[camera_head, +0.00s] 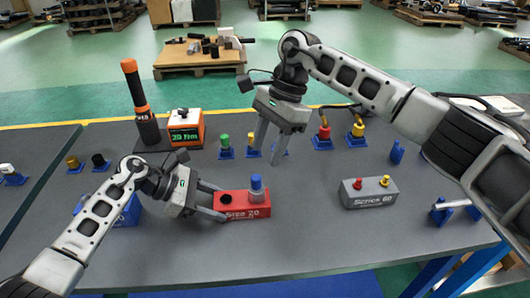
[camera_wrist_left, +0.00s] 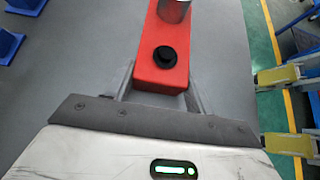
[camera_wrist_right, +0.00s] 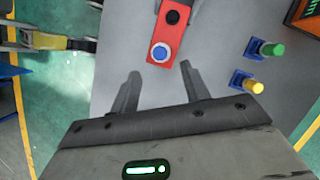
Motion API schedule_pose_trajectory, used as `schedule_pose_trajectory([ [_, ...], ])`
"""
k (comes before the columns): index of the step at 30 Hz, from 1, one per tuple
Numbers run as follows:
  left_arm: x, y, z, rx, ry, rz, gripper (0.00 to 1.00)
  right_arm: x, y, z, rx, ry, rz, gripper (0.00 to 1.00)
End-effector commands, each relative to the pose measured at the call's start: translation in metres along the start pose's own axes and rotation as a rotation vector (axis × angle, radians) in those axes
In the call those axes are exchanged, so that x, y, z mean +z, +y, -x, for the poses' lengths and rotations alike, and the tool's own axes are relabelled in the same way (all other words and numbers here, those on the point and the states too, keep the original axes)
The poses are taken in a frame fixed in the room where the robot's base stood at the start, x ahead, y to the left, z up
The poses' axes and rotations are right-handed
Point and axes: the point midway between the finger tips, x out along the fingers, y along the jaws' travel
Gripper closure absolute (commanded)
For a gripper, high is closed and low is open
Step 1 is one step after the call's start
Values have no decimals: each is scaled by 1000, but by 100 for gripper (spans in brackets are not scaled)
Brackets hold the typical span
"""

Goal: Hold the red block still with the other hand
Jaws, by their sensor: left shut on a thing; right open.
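My left gripper (camera_head: 222,201) is shut on the block's left end, with a finger on each side, as the left wrist view (camera_wrist_left: 162,78) also shows. My right gripper (camera_head: 268,150) is open and empty above the table, behind and right of the block. In the right wrist view the block (camera_wrist_right: 168,38) lies beyond the open fingers (camera_wrist_right: 158,85), apart from them.
A grey block (camera_head: 368,193) with red and yellow pieces stands at the right. Blue stands with green (camera_head: 224,142), yellow and red (camera_head: 324,134) pieces line the back. An orange-black device (camera_head: 186,128) and a dark orange-topped post (camera_head: 138,100) stand back left. The table's front middle is clear.

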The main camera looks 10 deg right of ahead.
Motion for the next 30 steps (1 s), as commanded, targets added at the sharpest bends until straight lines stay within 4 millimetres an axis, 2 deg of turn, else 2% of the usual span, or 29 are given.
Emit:
schedule_pose_trajectory([
  [1, 0, 0, 0, 1, -1, 0, 76, 0, -1, 12, -4, 2, -1, 54],
  [6, 0, 0, 0, 1, -1, 0, 76, 0, 0, 50, -4, 1, 0, 54],
  [12, 0, 0, 0, 1, -1, 0, 76, 0, 0, 84, -2, 0, 0, 54],
  [18, 0, 0, 0, 0, -1, 0, 76, 1, 0, 97, 0, -1, 2, 54],
  [26, 0, 0, 0, 0, -1, 0, 76, 0, 0, 98, 0, -1, 2, 54],
  [27, 0, 0, 0, 0, -1, 0, 34, 0, 0, 98, 0, -1, 2, 54],
  [29, 0, 0, 0, 0, -1, 0, 20, 0, 0, 98, 0, -1, 1, 54],
  [30, 0, 0, 0, 0, -1, 0, 20, 0, 0, 98, 0, -1, 1, 54],
])
